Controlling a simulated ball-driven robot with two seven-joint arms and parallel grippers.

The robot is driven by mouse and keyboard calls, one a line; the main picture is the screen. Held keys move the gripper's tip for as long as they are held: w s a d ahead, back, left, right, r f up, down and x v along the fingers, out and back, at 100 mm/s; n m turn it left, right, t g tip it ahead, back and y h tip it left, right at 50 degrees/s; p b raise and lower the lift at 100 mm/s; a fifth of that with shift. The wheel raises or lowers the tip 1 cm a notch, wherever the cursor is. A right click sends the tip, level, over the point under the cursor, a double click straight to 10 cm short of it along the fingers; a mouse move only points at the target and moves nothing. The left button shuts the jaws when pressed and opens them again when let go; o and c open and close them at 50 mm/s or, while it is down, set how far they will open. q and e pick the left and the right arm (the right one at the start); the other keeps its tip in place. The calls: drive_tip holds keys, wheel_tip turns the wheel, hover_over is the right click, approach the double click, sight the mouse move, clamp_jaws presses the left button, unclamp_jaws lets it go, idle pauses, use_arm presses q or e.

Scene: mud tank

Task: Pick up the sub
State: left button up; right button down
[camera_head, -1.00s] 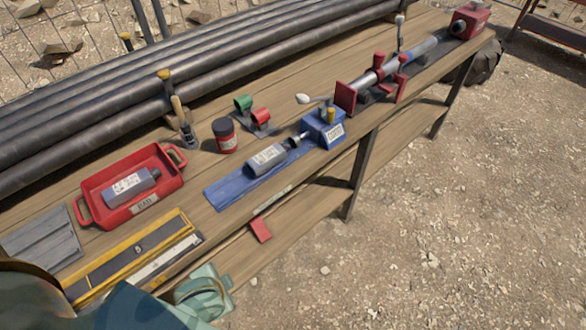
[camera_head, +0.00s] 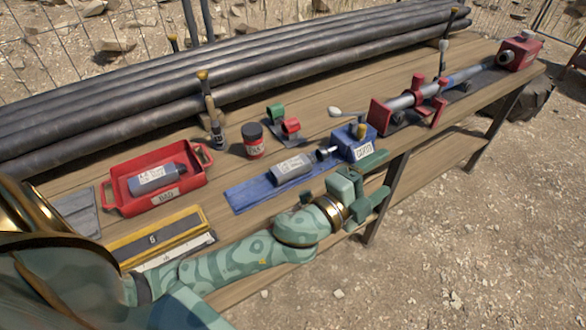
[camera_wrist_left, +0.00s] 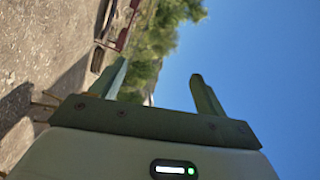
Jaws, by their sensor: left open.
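One grey cylindrical sub with a white label (camera_head: 292,168) lies on a blue mat (camera_head: 247,195), its narrow end toward a blue box (camera_head: 354,143) marked GOOD. Another grey sub with a label (camera_head: 152,180) lies in a red tray marked BAD (camera_head: 190,187). My left gripper (camera_head: 381,175) is open and empty at the bench's front edge, right of the mat and in front of the blue box, apart from both subs. Its two spread fingers also show in the left wrist view (camera_wrist_left: 160,85), with sky and ground beyond. My right gripper is not in view.
A red-and-black can (camera_head: 253,141), a brush (camera_head: 212,120) and a stand with green and red rings (camera_head: 283,124) stand behind the mat. Red clamps (camera_head: 380,115) hold a long rod at right. Black pipes (camera_head: 250,75) line the back. A yellow-edged level (camera_head: 150,238) lies at front left.

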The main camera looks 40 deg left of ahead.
use_arm(q)
drive_tip(key=d+r+m+g+h, duration=0.2)
drive_tip(key=d+r+m+h, duration=0.35)
drive_tip(key=m+h, duration=0.2)
drive_tip(key=m+g+y+b, duration=0.1)
drive_tip(key=m+g+y, duration=1.3)
drive_tip(key=m+g, duration=0.15)
hover_over(292, 164)
wheel_tip(292, 164, down, 2)
drive_tip(key=f+n, duration=0.1)
drive_tip(key=shift+g, duration=0.25)
drive_tip(key=f+b, duration=0.1)
drive_tip(key=f, duration=0.4)
drive_tip(key=f+b, duration=0.2)
drive_tip(key=f, duration=0.2)
drive_tip(key=shift+w+a+f+b, duration=0.15)
drive_tip(key=shift+a+f+b, duration=0.05)
drive_tip(key=shift+f+b, duration=0.15)
drive_tip(key=f+b, duration=0.2)
drive_tip(key=f, duration=0.4)
drive_tip(key=shift+d+b, duration=0.2)
drive_tip(key=shift+b, duration=0.1)
drive_tip(key=shift+r, duration=0.2)
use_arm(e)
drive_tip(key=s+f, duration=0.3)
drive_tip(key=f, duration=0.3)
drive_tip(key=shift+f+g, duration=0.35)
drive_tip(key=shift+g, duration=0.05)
